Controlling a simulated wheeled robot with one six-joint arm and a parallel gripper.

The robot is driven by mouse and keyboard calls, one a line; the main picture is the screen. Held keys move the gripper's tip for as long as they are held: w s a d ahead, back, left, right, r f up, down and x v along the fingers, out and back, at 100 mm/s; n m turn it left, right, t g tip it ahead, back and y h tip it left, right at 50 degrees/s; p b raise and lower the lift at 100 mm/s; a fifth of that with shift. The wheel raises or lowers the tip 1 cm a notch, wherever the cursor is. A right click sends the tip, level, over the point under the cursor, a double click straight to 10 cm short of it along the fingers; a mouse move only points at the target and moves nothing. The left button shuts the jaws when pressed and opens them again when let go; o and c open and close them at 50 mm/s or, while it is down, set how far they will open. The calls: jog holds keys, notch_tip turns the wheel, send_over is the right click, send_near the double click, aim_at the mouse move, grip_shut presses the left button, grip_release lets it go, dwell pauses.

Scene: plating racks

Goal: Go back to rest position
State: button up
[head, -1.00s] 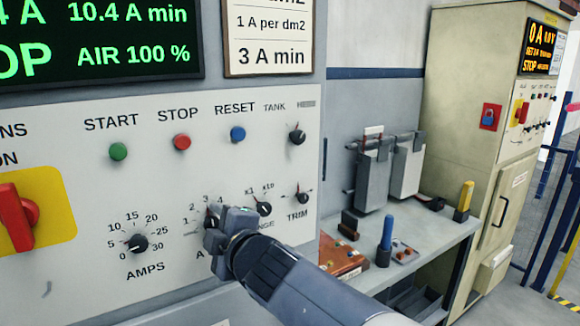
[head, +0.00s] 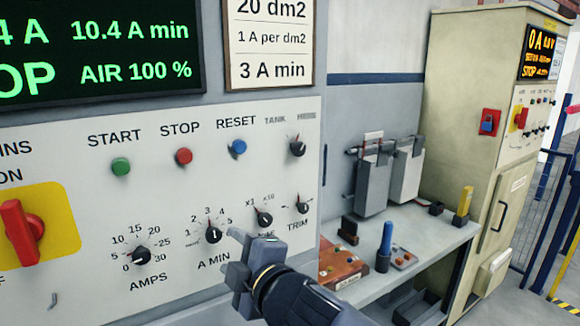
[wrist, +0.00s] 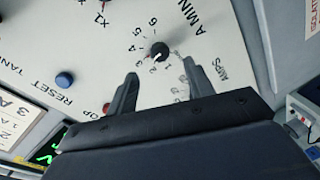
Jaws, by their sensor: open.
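My gripper (head: 243,258) is in front of the lower part of the control panel (head: 60,130), below and right of the A MIN knob (head: 213,235). Its jaws are open and empty. In the wrist view the two fingers of my gripper (wrist: 158,88) stand apart, with the A MIN knob (wrist: 159,52) seen beyond them, clear of both. The A MIN knob is black with a white pointer, which points up near 3 in the head view. The AMPS knob (head: 141,256) is at the left. The range knob (head: 264,218) and TRIM knob (head: 303,208) are at the right.
Green START (head: 121,167), red STOP (head: 184,156) and blue RESET (head: 237,148) buttons sit above. A red switch (head: 22,233) stands out at left. A grey bench (head: 420,235) with tools is at right, before a beige cabinet (head: 465,120).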

aim_at(216, 238)
jog(key=b+x, duration=0.2)
jog(key=x, duration=0.5)
jog(key=shift+w+a+f+b, duration=0.2)
jog(key=shift+w+b, duration=0.05)
jog(key=shift+b, duration=0.05)
jog(key=shift+n+b, duration=0.35)
jog(key=shift+n, duration=0.15)
jog(key=shift+s+r+n+h, duration=0.2)
jog(key=shift+n+h, duration=0.1)
jog(key=shift+n, duration=0.2)
jog(key=n+b, duration=0.2)
jog(key=shift+f+n+t+h, duration=0.15)
jog(key=shift+n+t+h, duration=0.15)
jog(key=shift+h, duration=0.1)
jog(key=shift+n+b, duration=0.6)
jog(key=shift+n, duration=0.5)
jog(key=n+h, duration=0.1)
jog(key=n, duration=0.2)
jog(key=shift+a+t+b, duration=0.1)
jog(key=shift+t+b, duration=0.25)
jog(key=shift+t, duration=0.05)
jog(key=n, duration=0.3)
jog(key=shift+n+t+h, duration=0.3)
jog(key=shift+t, duration=0.1)
